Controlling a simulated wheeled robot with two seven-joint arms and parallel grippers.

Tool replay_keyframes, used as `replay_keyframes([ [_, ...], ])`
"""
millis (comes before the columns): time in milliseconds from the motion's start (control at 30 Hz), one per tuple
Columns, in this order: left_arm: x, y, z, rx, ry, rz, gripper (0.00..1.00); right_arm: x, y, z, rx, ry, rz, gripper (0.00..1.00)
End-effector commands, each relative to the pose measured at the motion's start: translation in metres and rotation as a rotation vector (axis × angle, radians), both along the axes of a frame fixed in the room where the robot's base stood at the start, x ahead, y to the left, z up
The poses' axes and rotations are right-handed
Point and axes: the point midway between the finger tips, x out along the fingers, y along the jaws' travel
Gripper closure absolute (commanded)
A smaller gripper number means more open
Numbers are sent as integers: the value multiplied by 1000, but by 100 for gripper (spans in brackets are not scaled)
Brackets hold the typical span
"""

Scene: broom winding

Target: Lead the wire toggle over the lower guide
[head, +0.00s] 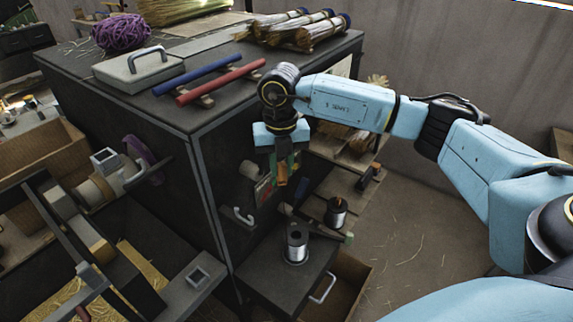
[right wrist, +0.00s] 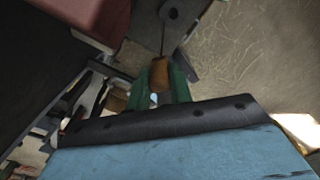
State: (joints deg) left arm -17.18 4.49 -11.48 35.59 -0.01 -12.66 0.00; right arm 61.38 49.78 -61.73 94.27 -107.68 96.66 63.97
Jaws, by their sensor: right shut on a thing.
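My right gripper (head: 283,172) points down beside the side wall of the dark cabinet, its green fingers shut on the orange-brown wire toggle (head: 282,174). In the right wrist view the toggle (right wrist: 159,74) sits between the green fingertips. A thin dark wire (right wrist: 162,42) runs from it toward a grey surface with a dark round shape. A pale hook-like fitting (head: 240,216), perhaps the lower guide, is on the cabinet wall, below and left of the gripper. The toggle is apart from it. A spool of silvery wire (head: 297,243) stands below on a dark shelf. My left gripper is not in view.
The dark cabinet (head: 165,170) stands close left of the gripper. A second spool (head: 336,212) and tools lie on a low shelf behind. The floor (head: 415,230) at right is clear except for straw.

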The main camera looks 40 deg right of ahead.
Motion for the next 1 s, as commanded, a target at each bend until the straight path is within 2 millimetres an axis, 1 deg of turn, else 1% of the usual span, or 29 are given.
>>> replay_keyframes([
  [33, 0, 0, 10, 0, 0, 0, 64, 0, 4, 12, 1, 0, 3, 92],
  [1000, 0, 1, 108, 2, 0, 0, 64, -4, 51, 139, 0, 0, 2, 92],
])
